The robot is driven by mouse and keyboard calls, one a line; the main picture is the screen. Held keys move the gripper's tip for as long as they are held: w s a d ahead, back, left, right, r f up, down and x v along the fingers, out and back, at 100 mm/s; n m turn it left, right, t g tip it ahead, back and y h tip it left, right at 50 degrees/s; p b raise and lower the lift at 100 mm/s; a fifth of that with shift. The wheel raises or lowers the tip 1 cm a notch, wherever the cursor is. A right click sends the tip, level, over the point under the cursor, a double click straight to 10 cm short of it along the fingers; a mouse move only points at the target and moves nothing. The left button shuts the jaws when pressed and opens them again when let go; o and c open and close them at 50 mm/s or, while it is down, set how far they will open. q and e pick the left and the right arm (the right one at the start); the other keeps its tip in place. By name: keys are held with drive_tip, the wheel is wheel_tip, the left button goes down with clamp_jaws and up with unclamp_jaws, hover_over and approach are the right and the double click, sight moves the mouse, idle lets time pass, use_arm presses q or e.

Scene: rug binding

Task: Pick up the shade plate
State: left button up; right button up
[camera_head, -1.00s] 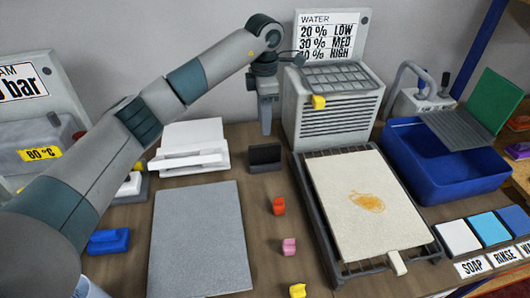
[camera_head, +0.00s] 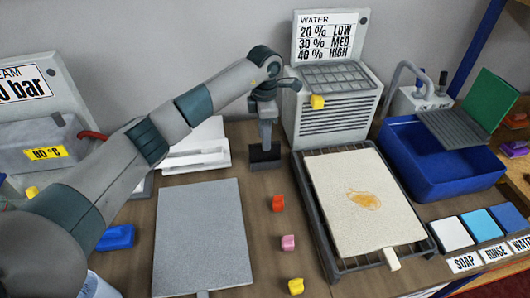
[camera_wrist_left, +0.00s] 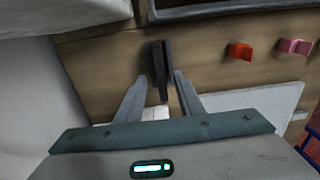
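A small dark plate (camera_head: 264,158), which I take for the shade plate, stands upright on the wooden bench between the white stand and the louvred box. My left gripper (camera_head: 265,139) reaches down just above it and overlaps its upper part in the head view. In the left wrist view, the gripper (camera_wrist_left: 160,90) has its fingers spread, one to each side of the dark plate (camera_wrist_left: 157,62). Gaps show beside the plate, so the fingers do not look closed on it. My right gripper is not in view.
The louvred box (camera_head: 331,115) stands close to the right. A white stand (camera_head: 197,148) is to the left. A grey board (camera_head: 198,235) and a rack with a stained cream rug (camera_head: 362,205) lie in front. Small red (camera_head: 278,203), pink and yellow pieces stand between them.

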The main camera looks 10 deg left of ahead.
sight(265, 154)
use_arm(q)
drive_tip(key=shift+f+p, duration=0.3)
drive_tip(key=shift+p, duration=0.05)
wheel_tip(265, 154, down, 2)
drive_tip(key=shift+s+d+f+p, duration=0.1)
drive_tip(key=shift+p, duration=0.45)
drive_tip(key=shift+f, duration=0.55)
clamp_jaws()
